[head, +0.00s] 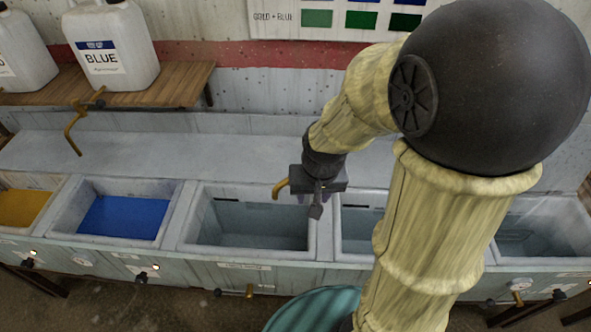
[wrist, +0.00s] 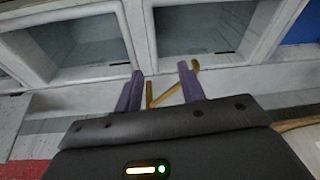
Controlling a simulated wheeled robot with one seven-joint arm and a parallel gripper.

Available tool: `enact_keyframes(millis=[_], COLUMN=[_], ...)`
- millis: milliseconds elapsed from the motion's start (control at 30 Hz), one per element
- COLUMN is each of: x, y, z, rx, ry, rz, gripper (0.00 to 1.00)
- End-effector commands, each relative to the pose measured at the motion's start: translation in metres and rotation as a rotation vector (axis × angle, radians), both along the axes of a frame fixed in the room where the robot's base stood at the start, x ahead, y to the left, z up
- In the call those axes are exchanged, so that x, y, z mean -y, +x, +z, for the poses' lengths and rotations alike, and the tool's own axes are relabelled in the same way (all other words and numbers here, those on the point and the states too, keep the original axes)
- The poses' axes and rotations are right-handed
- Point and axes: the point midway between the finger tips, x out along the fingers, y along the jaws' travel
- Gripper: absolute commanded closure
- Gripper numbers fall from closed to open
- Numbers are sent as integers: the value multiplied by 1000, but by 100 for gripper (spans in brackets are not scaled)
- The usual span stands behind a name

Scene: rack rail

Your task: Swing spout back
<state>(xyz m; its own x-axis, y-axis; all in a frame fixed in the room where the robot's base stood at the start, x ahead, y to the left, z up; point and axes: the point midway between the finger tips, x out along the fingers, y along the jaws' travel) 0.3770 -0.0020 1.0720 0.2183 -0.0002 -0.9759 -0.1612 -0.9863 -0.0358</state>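A brass spout (head: 280,187) shows just left of my gripper (head: 313,205) in the head view, above the back edge of a basin of clear or grey liquid (head: 245,235); my gripper hides part of it. In the wrist view, my gripper (wrist: 160,70) has its two purple fingers apart. The bent brass spout (wrist: 166,95) shows across the gap between them, with its end beside the right finger. I cannot tell whether a finger touches it. A second brass spout (head: 72,130) hangs at the left, above the back ledge near the blue basin.
A blue-filled basin (head: 124,217) and a yellow one (head: 20,208) are at the left; more basins continue right. White canisters, one labelled BLUE (head: 112,50), stand on a wooden shelf (head: 180,82). A teal round container (head: 312,312) stands in front below.

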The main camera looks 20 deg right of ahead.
Motion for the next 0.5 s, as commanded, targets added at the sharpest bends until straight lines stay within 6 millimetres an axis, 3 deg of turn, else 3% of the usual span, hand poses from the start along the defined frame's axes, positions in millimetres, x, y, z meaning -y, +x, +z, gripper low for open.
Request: enact_keyframes(millis=[300, 500], x=[14, 22], y=[108, 147], z=[37, 48], rx=[-52, -79], ry=[169, 253], rz=[-594, -853], gripper=[60, 60])
